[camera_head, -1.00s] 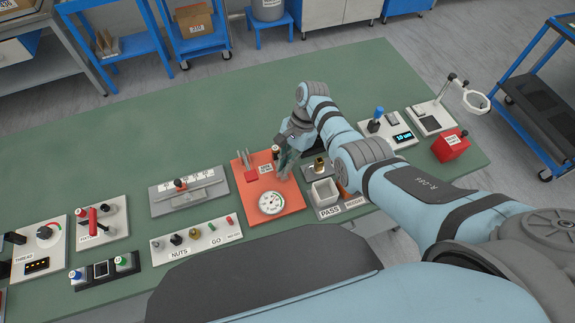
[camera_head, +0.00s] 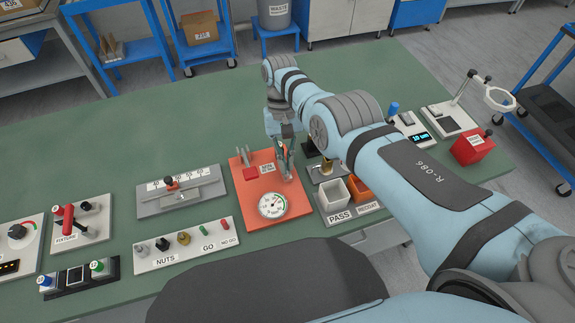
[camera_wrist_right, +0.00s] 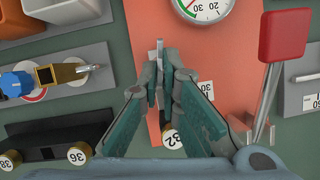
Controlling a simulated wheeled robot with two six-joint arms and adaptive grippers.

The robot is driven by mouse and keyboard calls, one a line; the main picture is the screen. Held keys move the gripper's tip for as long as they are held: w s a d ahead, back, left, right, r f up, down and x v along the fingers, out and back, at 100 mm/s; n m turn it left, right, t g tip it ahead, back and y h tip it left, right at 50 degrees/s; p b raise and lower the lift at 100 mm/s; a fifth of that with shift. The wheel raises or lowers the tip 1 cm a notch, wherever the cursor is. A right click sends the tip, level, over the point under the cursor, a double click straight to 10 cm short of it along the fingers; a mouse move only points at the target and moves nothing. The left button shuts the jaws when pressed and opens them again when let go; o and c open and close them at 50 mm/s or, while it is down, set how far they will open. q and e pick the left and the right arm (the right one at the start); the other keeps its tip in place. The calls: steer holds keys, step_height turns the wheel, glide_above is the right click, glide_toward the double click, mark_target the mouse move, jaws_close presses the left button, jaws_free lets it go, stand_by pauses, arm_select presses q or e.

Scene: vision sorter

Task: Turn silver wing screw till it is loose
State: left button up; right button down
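An orange plate (camera_head: 240,210) with a round dial gauge (camera_head: 272,205) lies on the green bench. My right gripper (camera_head: 287,172) points down over the plate's far right part. In the right wrist view, its fingertips (camera_wrist_right: 161,72) are close together on either side of a thin, upright silver piece (camera_wrist_right: 160,47). This looks like the wing of the silver wing screw, just below the dial in that view. The fingers hide most of the screw. A brass knob marked 32 (camera_wrist_right: 171,139) shows between the fingers. My left gripper is not in view.
A red-capped lever (camera_wrist_right: 283,36) stands beside the gripper in the wrist view. PASS (camera_head: 334,192) and orange (camera_head: 361,187) bins stand right of the plate. The nuts board (camera_head: 187,245) lies to its left. The bench behind the plate is clear.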

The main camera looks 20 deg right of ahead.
steer(key=n, duration=0.1)
steer(key=n+h+b, duration=0.1)
steer(key=n, duration=0.1)
steer(key=shift+a+f, duration=0.1)
steer(key=shift+a, duration=0.1)
steer(key=shift+s+a+n+h, duration=0.1)
steer(key=shift+n+h, duration=0.2)
steer(key=shift+n, duration=0.3)
steer(key=shift+a+n, duration=0.1)
steer(key=shift+n, duration=0.7)
steer(key=n+p, duration=0.1)
steer(key=n+h+p, duration=0.1)
steer(key=n+p, duration=0.1)
steer(key=shift+s+a+r+t+h, duration=0.2)
steer(key=shift+r+t+h, duration=0.1)
steer(key=shift+t, duration=0.1)
steer(key=shift+n+t+h+p, duration=0.3)
steer(key=shift+n+p, duration=0.7)
steer(key=shift+n, duration=0.2)
steer(key=shift+s+a+f+n+p, duration=0.1)
steer(key=shift+f+n+p, duration=0.15)
steer(key=shift+n+p, duration=0.4)
